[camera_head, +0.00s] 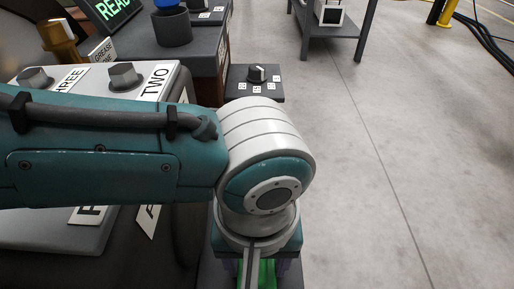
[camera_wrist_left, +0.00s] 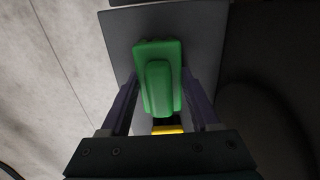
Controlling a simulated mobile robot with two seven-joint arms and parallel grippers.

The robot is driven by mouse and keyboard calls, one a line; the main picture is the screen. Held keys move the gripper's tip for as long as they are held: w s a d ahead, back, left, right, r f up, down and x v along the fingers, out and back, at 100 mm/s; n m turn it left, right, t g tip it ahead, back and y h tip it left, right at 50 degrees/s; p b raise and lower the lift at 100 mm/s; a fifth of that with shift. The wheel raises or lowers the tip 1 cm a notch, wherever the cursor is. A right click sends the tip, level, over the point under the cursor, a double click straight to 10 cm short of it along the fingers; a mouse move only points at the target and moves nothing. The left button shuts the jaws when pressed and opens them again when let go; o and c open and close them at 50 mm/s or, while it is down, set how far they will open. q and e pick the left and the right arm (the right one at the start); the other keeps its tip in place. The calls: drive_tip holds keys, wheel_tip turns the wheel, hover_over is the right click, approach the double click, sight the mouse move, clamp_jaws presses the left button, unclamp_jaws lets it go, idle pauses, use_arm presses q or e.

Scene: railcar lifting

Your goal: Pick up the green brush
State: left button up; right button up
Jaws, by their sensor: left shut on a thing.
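The green brush (camera_wrist_left: 160,80) fills the middle of the left wrist view, between the two dark purple-grey fingers of my left gripper (camera_wrist_left: 160,92). The fingers are shut on its sides. A grey plate-like surface (camera_wrist_left: 205,30) lies behind the brush; I cannot tell whether they touch. In the head view, my left arm covers much of the left side, and its wrist points down at the bottom edge. A bit of green, seemingly the brush (camera_head: 267,272), shows there beside my left gripper, whose fingertips are hidden. My right gripper is not in view.
A grey panel with knobs (camera_head: 124,76) and labels such as TWO stands at the left. Beyond it are a dark cup (camera_head: 172,28) and a small dark box with a knob (camera_head: 256,82). A table (camera_head: 336,27) stands at the back.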

use_arm(q)
clamp_jaws()
wheel_tip(320, 180, up, 20)
drive_tip(key=p, duration=1)
drive_tip(key=shift+o, duration=1.5)
unclamp_jaws()
drive_tip(key=c, duration=0.6)
